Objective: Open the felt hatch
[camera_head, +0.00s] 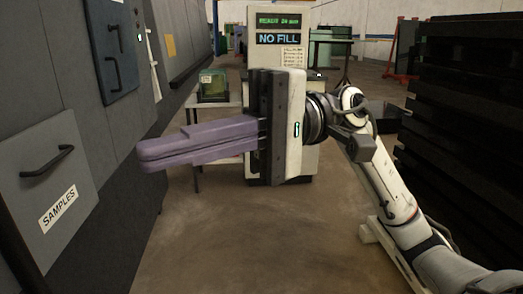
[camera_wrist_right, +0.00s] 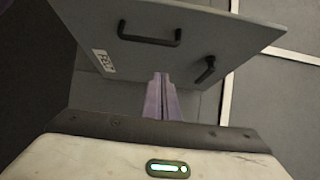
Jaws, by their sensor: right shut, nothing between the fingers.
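A blue-grey hatch panel (camera_head: 125,78) with two dark fittings is on the machine front at upper left in the head view. No felt label can be read on it there. My left gripper is out of view.
A hatch marked SAMPLES (camera_head: 85,185) with a black handle (camera_head: 47,160) is at lower left. A NO FILL machine (camera_head: 279,22) stands behind my right gripper. Dark stacked slabs (camera_head: 465,90) are on the right. The floor (camera_head: 250,245) in front is clear.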

